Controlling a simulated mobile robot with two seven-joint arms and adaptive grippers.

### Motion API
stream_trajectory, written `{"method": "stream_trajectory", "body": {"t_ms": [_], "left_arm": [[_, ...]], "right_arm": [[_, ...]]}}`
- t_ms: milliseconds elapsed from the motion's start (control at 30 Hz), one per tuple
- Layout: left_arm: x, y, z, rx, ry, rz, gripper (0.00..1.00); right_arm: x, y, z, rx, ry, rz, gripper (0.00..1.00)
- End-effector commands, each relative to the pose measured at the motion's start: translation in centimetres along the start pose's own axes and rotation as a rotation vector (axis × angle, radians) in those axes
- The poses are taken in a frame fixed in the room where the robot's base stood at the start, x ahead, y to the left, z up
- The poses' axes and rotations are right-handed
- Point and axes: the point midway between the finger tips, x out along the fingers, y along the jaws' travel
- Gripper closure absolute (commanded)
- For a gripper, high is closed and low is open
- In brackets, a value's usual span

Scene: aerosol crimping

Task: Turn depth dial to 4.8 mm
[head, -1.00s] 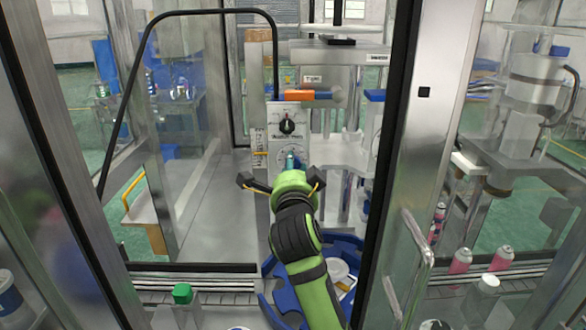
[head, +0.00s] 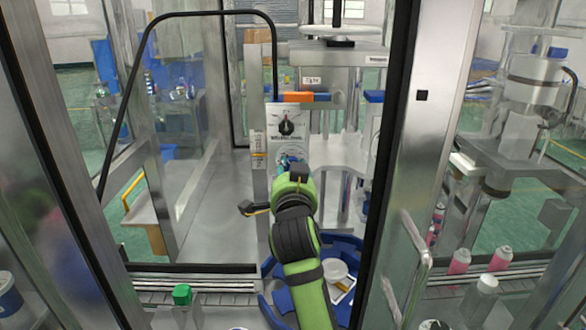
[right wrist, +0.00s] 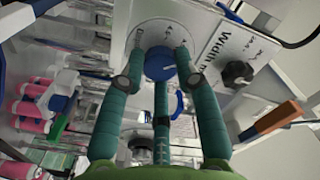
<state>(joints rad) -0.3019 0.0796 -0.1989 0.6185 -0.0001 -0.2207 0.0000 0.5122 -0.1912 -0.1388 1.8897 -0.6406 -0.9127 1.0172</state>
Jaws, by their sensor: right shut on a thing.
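The blue depth dial (right wrist: 159,63) sits on a round pale scale plate in the right wrist view, with a white mark on its face. My right gripper (right wrist: 160,75) has its teal fingers closed around the dial. In the head view my right gripper (head: 287,162) reaches the lower part of the upright panel (head: 286,112), and its fingers and wrist mostly hide the dial there. The scale figures are too small and covered to read. My left gripper is not in view.
A black knob (head: 287,128) is just above the dial on the same panel, beside a "Width" label in the wrist view. An orange block (head: 298,97) is above it. Metal door posts (head: 397,150) flank the arm. A blue tray (head: 343,240) lies below.

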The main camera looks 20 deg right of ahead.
Motion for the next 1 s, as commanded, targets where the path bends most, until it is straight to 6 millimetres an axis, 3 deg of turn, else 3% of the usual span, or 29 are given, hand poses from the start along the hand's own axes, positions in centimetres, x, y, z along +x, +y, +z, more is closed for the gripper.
{"method": "stream_trajectory", "body": {"t_ms": [300, 800, 833, 867, 900, 1000], "left_arm": [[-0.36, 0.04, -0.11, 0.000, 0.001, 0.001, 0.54], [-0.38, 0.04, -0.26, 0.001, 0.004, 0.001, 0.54], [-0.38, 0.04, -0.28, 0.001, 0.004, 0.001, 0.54], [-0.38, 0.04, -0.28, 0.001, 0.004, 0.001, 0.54], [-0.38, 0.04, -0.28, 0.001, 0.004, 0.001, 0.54], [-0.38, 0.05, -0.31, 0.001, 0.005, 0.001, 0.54]], "right_arm": [[0.01, -0.12, -0.09, -0.117, 0.002, -0.003, 1.00], [0.01, -0.09, -0.07, -0.137, 0.002, -0.003, 1.00], [0.01, -0.09, -0.07, -0.137, 0.002, -0.003, 0.64], [0.01, -0.09, -0.07, -0.137, 0.002, -0.003, 0.52], [0.01, -0.08, -0.07, -0.137, 0.002, -0.002, 0.44], [0.01, -0.05, -0.05, -0.137, 0.002, -0.002, 0.44]]}}
